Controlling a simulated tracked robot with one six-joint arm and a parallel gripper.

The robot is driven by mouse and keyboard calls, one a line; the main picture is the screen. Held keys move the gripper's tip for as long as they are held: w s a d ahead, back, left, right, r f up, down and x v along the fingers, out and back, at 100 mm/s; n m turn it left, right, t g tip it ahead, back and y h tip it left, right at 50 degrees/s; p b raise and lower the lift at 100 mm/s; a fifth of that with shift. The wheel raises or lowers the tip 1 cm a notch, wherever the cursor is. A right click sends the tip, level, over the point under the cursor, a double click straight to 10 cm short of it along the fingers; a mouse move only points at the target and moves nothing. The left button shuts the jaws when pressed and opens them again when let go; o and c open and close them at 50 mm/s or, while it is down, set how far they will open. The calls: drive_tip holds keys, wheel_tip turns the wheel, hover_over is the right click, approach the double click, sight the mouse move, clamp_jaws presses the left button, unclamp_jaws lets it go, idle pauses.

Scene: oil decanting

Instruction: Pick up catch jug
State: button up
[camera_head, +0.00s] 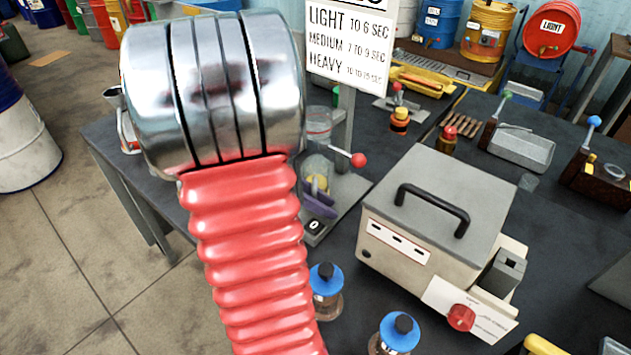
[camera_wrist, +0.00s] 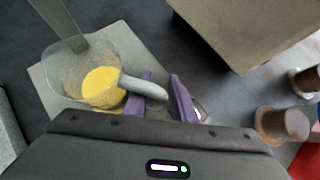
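The catch jug is a clear vessel with yellow oil inside. In the wrist view the jug (camera_wrist: 72,72) stands at upper left on a pale plate (camera_wrist: 42,88), its whitish handle (camera_wrist: 140,86) pointing right. My gripper (camera_wrist: 160,84) is open, its two purple fingers apart. The handle's end lies between them, with a gap to the right finger; I cannot tell whether the left finger touches it. In the head view the jug (camera_head: 316,168) is partly hidden, and purple fingers of my gripper (camera_head: 318,202) show just below it. My red ribbed arm covers much of that view.
A clear cup (camera_head: 319,122) and a red-knobbed lever (camera_head: 340,152) sit above the jug on a stand. A beige box (camera_head: 436,215) with a black handle stands close on the right. Blue-capped bottles (camera_head: 326,285) stand in front.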

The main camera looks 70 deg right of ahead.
clamp_jaws()
drive_tip(key=shift+r, duration=0.2)
idle(0.6)
drive_tip(key=shift+r, duration=1.45)
drive_tip(key=shift+w+a+r, duration=0.1)
drive_tip(key=shift+a+r, duration=0.05)
drive_tip(key=shift+a, duration=0.1)
drive_tip(key=shift+w+a, duration=0.6)
drive_tip(key=shift+a, duration=2.25)
drive_tip(key=shift+w+a, duration=0.55)
drive_tip(key=shift+a, duration=2.25)
drive_tip(key=shift+w+a, duration=0.6)
drive_tip(key=shift+a, duration=2.25)
